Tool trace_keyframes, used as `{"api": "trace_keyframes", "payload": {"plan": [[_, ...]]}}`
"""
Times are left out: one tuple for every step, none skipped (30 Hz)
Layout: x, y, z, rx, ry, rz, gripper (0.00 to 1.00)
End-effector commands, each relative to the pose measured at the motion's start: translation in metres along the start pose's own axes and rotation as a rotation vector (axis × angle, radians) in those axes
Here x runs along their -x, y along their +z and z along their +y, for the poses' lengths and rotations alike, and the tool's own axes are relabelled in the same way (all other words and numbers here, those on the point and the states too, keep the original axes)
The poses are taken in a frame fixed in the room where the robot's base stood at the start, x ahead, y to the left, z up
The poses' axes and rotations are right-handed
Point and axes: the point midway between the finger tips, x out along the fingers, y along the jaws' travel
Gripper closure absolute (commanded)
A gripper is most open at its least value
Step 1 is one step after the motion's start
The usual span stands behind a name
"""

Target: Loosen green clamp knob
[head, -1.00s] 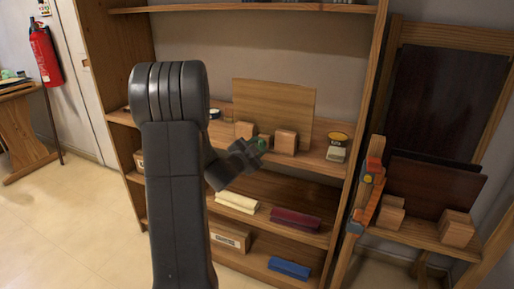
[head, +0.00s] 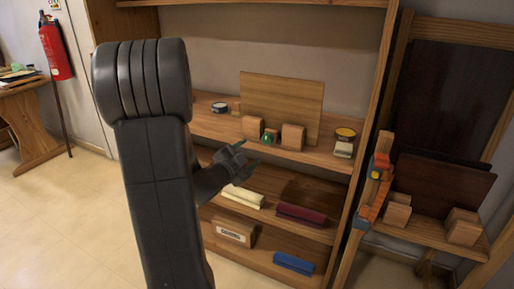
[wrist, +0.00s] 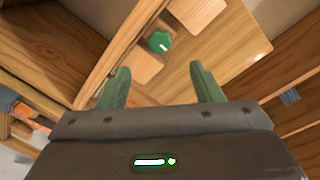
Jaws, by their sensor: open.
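The green clamp knob (head: 267,138) sits on the wooden shelf in front of an upright wooden panel (head: 285,100), between two wooden blocks. It also shows in the wrist view (wrist: 160,41), ahead of the fingers and apart from them. The left block (head: 253,127) and right block (head: 293,137) stand at the panel's foot. My gripper (head: 247,161) is open and empty, in front of the shelf and below the knob in the head view. In the wrist view its two green fingers (wrist: 160,87) are spread wide with nothing between them.
Rolled cloths (head: 300,216) lie on the shelf below. An orange clamp (head: 376,185) and more blocks are at the right. The floor at left is clear.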

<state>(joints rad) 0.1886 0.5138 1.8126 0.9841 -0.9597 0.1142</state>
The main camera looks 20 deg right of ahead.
Motion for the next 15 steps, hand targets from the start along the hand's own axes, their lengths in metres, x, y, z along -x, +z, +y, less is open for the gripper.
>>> {"api": "trace_keyframes", "payload": {"plan": [[0.01,0.001,-0.001,0.0,-0.002,-0.003,0.41],[0.014,0.001,-0.001,0.0,-0.002,-0.002,0.41],[0.02,0.0,-0.001,0.0,-0.002,-0.002,0.41],[0.023,0.0,-0.001,0.0,-0.002,-0.002,0.41],[0.026,0.001,-0.001,-0.001,-0.001,-0.002,0.41],[0.029,0.001,0.0,0.0,0.0,-0.002,0.41],[0.031,0.0,0.0,0.0,0.0,-0.001,0.41],[0.032,0.0,0.0,0.0,0.0,-0.001,0.41],[0.034,0.0,0.0,0.001,0.0,0.0,0.41],[0.034,0.0,0.0,0.001,0.0,0.0,0.41],[0.035,0.0,0.0,0.0,0.0,0.0,0.41],[0.035,0.0,0.0,0.0,0.001,0.0,0.41],[0.035,0.0,0.0,0.0,0.001,0.0,0.41],[0.035,0.0,0.0,0.0,0.001,0.0,0.41],[0.035,0.0,0.0,0.0,0.001,0.0,0.41]]}}
